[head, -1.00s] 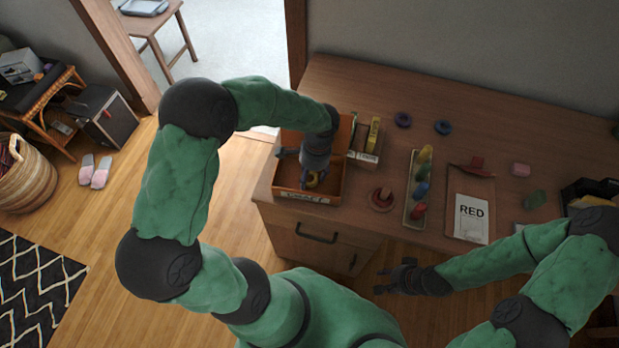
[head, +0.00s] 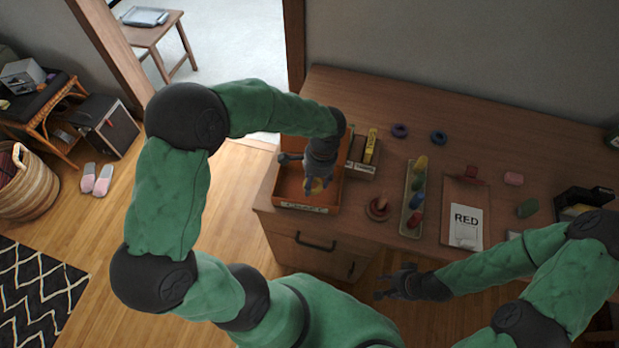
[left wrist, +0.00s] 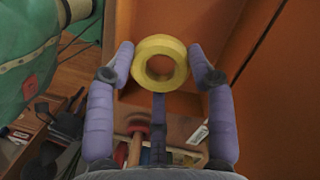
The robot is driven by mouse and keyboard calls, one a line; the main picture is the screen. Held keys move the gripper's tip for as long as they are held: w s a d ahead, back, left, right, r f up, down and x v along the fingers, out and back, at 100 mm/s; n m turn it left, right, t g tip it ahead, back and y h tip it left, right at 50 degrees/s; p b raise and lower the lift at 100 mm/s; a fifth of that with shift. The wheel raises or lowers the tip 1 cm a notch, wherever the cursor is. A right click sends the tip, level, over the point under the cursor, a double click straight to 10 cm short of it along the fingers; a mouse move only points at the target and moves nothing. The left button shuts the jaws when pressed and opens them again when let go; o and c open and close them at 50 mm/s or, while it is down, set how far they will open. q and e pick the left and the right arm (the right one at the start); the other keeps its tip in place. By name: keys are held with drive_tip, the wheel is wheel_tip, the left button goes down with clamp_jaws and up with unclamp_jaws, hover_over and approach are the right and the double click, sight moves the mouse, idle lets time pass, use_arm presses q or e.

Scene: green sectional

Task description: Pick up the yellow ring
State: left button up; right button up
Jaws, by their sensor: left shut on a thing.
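The yellow ring (left wrist: 161,62) is held between the two purple fingertips of my left gripper (left wrist: 162,64) in the left wrist view.
Right of the tray stand a peg base with a red piece (head: 377,208) and a rack of coloured pegs (head: 408,222). A clipboard marked RED (head: 466,227) lies further right. The back right tabletop is mostly clear.

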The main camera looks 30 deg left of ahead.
use_arm(q)
drive_tip(key=s+d+r+p, duration=0.3)
drive_tip(key=s+d+r, duration=0.2)
drive_tip(key=d, duration=0.5)
drive_tip(key=shift+s+r, duration=0.2)
drive_tip(key=shift+r, duration=0.75)
use_arm(e)
wheel_tip(320, 180, up, 4)
drive_tip(key=shift+f, duration=0.1)
use_arm(q)
drive_tip(key=shift+w, duration=0.1)
